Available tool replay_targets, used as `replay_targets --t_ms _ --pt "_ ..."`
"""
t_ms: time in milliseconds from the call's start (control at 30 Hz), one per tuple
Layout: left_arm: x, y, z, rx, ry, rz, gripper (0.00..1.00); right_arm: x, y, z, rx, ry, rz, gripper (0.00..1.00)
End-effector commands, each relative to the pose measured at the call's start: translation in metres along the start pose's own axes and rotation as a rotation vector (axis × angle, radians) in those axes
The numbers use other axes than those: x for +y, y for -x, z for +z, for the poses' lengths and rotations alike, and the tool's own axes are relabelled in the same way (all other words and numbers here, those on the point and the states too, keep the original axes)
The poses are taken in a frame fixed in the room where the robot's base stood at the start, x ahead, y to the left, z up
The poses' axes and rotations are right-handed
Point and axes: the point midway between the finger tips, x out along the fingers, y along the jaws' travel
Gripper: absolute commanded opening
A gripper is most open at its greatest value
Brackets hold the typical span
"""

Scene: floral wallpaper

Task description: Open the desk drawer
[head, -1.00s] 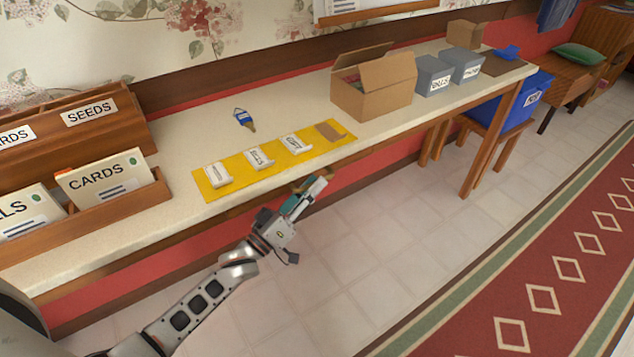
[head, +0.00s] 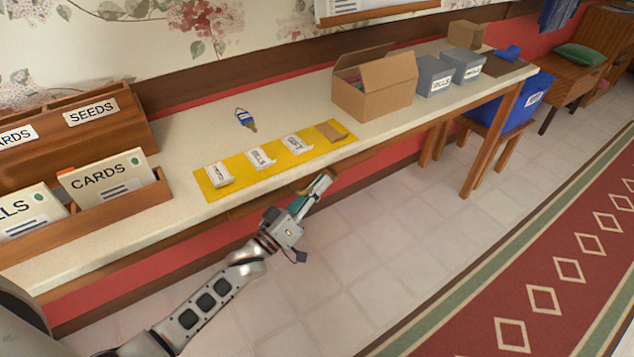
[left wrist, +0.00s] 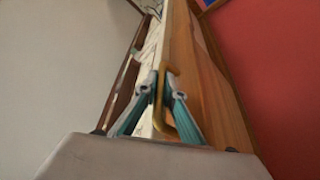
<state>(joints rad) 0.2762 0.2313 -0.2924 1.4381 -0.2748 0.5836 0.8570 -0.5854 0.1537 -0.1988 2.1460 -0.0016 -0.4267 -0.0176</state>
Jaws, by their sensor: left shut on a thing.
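My right gripper is not in view.
A yellow mat (head: 208,190) with several labelled pieces lies above the drawer. A cardboard box (head: 385,92), grey boxes (head: 435,78) and a card rack (head: 150,193) stand on the top. The tiled floor (head: 390,240) in front is clear.

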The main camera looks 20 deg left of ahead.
Motion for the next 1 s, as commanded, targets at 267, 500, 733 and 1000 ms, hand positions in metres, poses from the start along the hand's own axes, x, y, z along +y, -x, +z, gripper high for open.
replay_targets --t_ms 267,500,733,1000 --pt "0.05 0.011 0.026 0.001 0.006 0.003 0.0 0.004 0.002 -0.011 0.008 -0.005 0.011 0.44" --pt "0.105 0.025 0.061 0.0 0.006 0.002 0.0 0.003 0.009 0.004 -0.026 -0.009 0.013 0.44" --pt "0.15 0.038 0.091 -0.001 0.006 0.0 0.0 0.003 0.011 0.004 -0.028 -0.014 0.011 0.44" --pt "0.184 0.048 0.114 -0.001 0.005 -0.001 0.0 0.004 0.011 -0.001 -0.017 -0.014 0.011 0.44"
